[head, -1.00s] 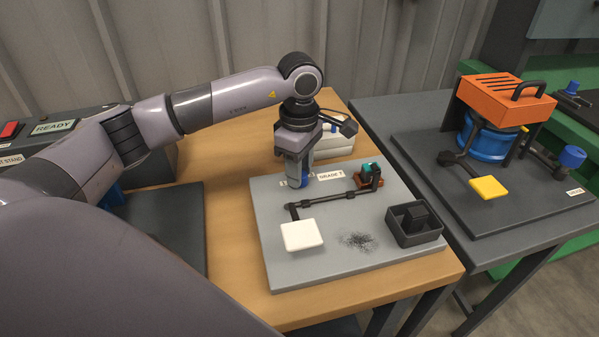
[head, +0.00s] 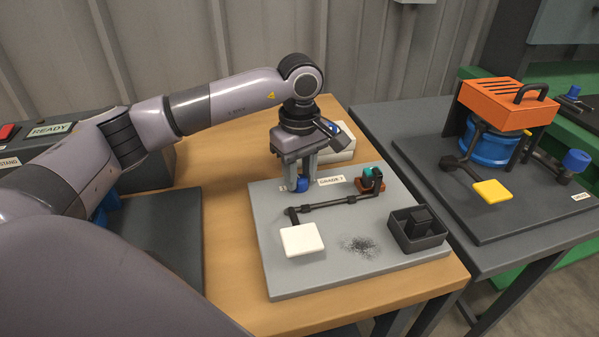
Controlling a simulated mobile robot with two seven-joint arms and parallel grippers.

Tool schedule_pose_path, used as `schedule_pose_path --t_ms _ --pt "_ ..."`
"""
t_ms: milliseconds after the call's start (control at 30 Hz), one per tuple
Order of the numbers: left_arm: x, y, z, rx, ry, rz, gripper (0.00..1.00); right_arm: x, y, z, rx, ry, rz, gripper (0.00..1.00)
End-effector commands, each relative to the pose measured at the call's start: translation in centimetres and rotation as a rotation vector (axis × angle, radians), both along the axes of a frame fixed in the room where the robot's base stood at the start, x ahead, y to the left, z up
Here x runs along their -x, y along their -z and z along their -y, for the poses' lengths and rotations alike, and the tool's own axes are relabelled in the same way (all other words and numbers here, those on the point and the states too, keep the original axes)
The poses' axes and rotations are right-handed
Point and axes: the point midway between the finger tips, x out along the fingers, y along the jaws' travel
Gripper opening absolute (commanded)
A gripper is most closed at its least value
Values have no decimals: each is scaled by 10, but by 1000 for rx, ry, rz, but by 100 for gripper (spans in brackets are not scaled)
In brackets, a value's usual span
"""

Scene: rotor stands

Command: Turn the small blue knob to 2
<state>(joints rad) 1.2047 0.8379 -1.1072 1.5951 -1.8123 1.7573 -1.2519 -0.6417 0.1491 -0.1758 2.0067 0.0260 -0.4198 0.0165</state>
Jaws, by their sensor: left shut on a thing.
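The small blue knob (head: 302,185) stands near the back left of the grey board (head: 340,279) in the head view. My left gripper (head: 301,184) points down over it and is shut on it. The fingers cover part of the knob, and its pointer and most of its scale marks cannot be read. A label reading "GRADE" (head: 331,181) lies just right of the knob. My right gripper is not in view.
The board also bears a white pad (head: 302,240) on a dark linkage, a teal part (head: 369,173) and a black square holder (head: 417,241). A white box (head: 338,150) stands behind my gripper. An orange-topped blue rotor stand (head: 490,146) is on the right table.

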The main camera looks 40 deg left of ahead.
Motion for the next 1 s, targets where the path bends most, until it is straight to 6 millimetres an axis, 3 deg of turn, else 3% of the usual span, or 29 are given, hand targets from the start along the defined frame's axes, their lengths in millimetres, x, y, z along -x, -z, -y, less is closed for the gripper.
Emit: schedule_pose_path --t_ms 233,267,300,333,667,1000 --pt "-1 -2 1 2 0 3 4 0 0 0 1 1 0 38" --pt "-1 -2 1 2 0 3 40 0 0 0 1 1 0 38" --pt "-1 -2 1 2 0 3 54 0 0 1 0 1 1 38" --pt "-1 -1 1 2 0 3 59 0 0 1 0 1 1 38" --pt "0 -4 0 1 -1 2 59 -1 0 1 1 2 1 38" --pt "-1 -54 0 1 -1 6 59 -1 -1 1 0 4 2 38"
